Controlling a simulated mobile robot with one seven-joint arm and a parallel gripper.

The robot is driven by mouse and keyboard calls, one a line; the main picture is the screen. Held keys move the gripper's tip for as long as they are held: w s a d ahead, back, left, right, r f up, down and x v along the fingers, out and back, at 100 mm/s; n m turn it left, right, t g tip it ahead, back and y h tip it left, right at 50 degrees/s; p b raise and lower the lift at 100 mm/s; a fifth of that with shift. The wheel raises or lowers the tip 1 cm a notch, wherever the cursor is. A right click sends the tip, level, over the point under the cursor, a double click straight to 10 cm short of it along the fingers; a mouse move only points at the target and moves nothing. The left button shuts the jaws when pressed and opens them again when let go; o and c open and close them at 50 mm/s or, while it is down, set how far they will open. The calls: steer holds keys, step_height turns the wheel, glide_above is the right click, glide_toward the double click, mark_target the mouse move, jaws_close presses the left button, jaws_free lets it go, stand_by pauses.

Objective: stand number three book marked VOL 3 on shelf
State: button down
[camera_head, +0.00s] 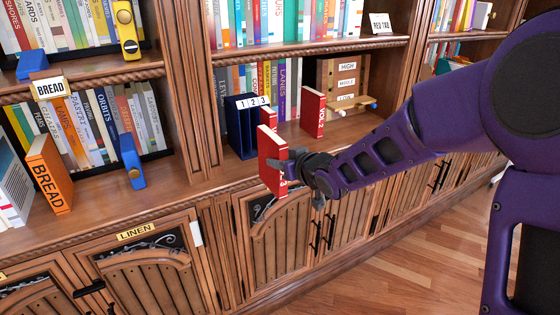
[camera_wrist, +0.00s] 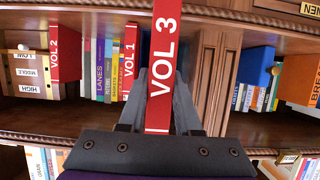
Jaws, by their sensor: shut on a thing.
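The red VOL 3 book (camera_head: 271,158) is held upright in my gripper (camera_head: 288,166), in front of the shelf edge. In the wrist view the VOL 3 spine (camera_wrist: 163,60) sits between both fingers. A blue holder marked 1 2 3 (camera_head: 241,130) stands on the shelf just behind the held book. The red VOL 1 book (camera_wrist: 130,62) stands beside the holder and shows in the head view (camera_head: 268,117); whether it is in a slot is hidden. The red VOL 2 book (camera_head: 312,112) stands apart to the right on the shelf.
A wooden block marked HIGH, MIDDLE, LOW (camera_head: 346,80) with pegs stands at the right. A row of books (camera_head: 283,75) lines the back. An orange BREAD book (camera_head: 50,175) and a blue bookend (camera_head: 132,160) are in the left bay, past a wooden upright (camera_head: 185,90).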

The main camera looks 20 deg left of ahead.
steer(key=s+d+p, duration=0.1)
steer(key=s+d, duration=0.5)
steer(key=shift+d+p, duration=0.35)
stand_by(1.6)
